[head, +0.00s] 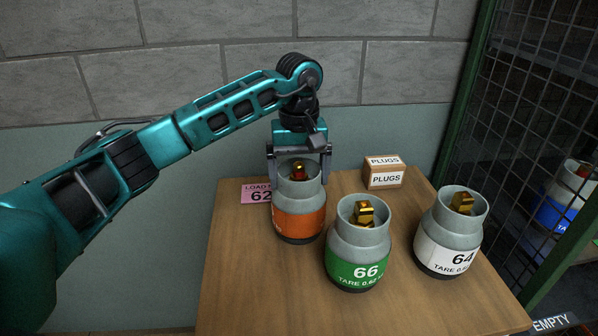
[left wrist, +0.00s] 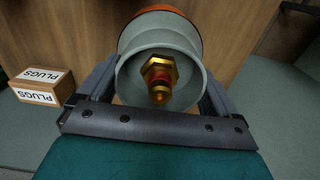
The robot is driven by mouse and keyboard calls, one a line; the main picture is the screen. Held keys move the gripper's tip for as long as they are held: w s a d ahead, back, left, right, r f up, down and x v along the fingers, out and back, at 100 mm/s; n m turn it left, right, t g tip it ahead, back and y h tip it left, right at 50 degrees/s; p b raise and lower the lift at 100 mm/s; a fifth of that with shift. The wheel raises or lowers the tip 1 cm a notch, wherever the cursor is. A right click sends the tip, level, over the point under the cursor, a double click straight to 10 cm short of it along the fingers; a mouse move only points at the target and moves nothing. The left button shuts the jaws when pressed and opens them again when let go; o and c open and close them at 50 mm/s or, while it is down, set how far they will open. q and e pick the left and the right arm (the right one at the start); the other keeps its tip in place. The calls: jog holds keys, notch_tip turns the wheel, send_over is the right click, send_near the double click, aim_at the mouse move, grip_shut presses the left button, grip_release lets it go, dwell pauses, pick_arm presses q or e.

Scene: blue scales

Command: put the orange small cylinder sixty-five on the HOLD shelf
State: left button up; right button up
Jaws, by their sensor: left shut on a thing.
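The orange small cylinder (head: 298,222) has a grey top collar, a brass valve and an orange band. It is upright at the back of the wooden table; I cannot tell whether its base touches the top. Its number is not readable. My left gripper (head: 298,176) comes from above and is shut on its collar, one finger on each side. In the left wrist view the collar (left wrist: 128,84) sits between the fingers, with the valve in the middle. My right gripper is not in view. No shelf marked HOLD shows.
A green cylinder marked 66 (head: 364,270) and a white one marked 64 (head: 450,250) stand on the table (head: 235,290). A PLUGS box (head: 384,178) and a pink card (head: 256,192) are behind. A mesh cage (head: 530,130), with a blue cylinder (head: 553,214) and EMPTY label (head: 551,323), is right.

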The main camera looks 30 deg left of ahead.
pick_arm(q)
jog(key=shift+f, duration=0.1)
jog(key=o, duration=1.7)
